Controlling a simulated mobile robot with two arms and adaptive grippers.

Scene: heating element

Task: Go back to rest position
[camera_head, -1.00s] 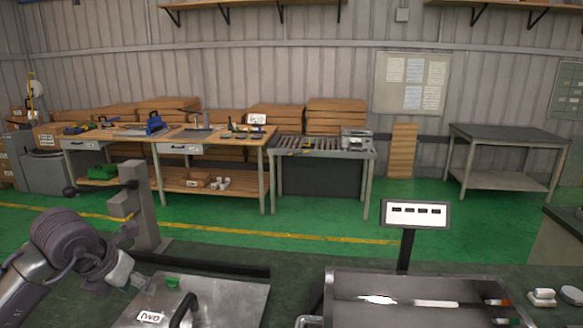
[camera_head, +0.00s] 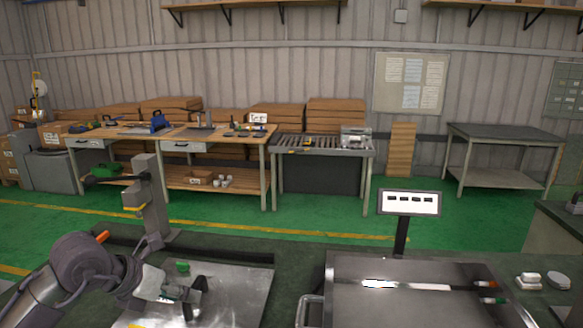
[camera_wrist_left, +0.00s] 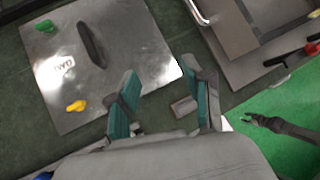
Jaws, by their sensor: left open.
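My left gripper (camera_head: 188,294) is over the metal plate (camera_head: 245,290) in the head view, coming in from the left. In the left wrist view its two teal-padded fingers (camera_wrist_left: 165,108) are apart with nothing between them. The plate (camera_wrist_left: 150,70) there carries a black handle (camera_wrist_left: 91,45), a green knob (camera_wrist_left: 45,26), a yellow knob (camera_wrist_left: 76,106) and a label. The handle stands clear of the fingers. The green knob (camera_head: 182,266) also shows in the head view, beside my gripper. My right gripper is not in view.
A metal tray (camera_head: 345,300) with a side handle is right of the plate. A small display (camera_head: 410,202) stands behind it. A grey post (camera_head: 150,195) rises behind my left arm. White items (camera_head: 530,278) lie at far right. Workbenches line the wall across the green floor.

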